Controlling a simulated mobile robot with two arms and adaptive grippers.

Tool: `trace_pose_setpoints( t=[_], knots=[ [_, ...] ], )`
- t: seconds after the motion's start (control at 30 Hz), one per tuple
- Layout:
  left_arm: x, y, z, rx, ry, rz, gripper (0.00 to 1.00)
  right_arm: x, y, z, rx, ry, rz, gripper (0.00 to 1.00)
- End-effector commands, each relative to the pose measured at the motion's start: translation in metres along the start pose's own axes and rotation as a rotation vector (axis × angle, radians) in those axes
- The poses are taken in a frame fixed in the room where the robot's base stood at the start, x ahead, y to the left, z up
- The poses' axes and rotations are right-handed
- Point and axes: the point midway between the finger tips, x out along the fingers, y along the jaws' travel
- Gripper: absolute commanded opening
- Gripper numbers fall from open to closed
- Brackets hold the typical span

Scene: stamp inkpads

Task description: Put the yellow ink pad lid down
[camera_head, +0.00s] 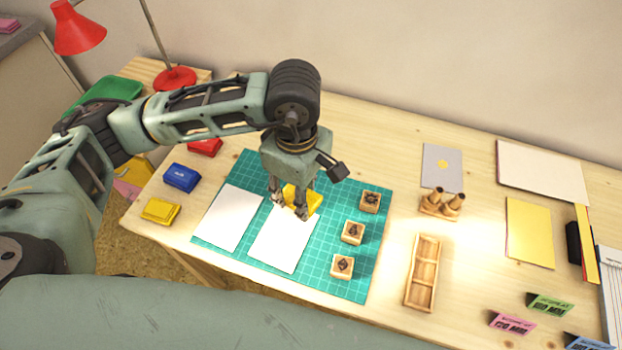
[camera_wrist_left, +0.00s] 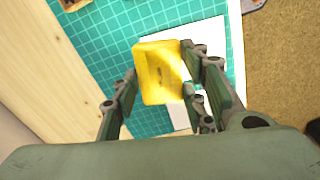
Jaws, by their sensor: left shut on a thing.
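My left gripper (camera_head: 290,205) is shut on the yellow ink pad lid (camera_head: 311,198) and holds it over the green cutting mat, near the white paper sheets. In the left wrist view the lid (camera_wrist_left: 156,78) sits between the fingers (camera_wrist_left: 163,88) with one broad face toward the camera. The fingers hide part of the lid in the head view. A yellow ink pad (camera_head: 160,211) lies at the table's left front edge, apart from the gripper. My right gripper is not in view.
A blue ink pad (camera_head: 181,178) and a red one (camera_head: 205,147) lie behind the yellow pad. Several wooden stamps (camera_head: 352,232) stand on the green cutting mat (camera_head: 335,283). A wooden tray (camera_head: 410,303) lies right of the mat. Bare table shows between the pads and mat.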

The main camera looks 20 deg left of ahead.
Motion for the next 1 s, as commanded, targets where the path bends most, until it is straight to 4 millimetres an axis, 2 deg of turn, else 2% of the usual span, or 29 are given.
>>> trace_pose_setpoints(
  t=[0.1, 0.33, 0.7, 0.83, 1.0],
  knots=[
    [-0.008, 0.006, 0.005, -0.131, 0.0, 0.001, 0.26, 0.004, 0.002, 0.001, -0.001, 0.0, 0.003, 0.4],
    [-0.01, 0.017, 0.004, -0.231, 0.001, -0.004, 0.26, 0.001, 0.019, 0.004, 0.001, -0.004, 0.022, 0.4],
    [0.035, 0.083, -0.032, -0.232, 0.001, -0.004, 0.26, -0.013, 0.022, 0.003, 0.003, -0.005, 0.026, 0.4],
    [0.047, 0.1, -0.041, -0.228, 0.0, -0.004, 0.26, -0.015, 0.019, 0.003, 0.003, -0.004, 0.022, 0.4],
    [0.055, 0.11, -0.047, -0.226, 0.001, -0.002, 0.26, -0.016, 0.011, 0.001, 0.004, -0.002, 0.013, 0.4]
  ],
)
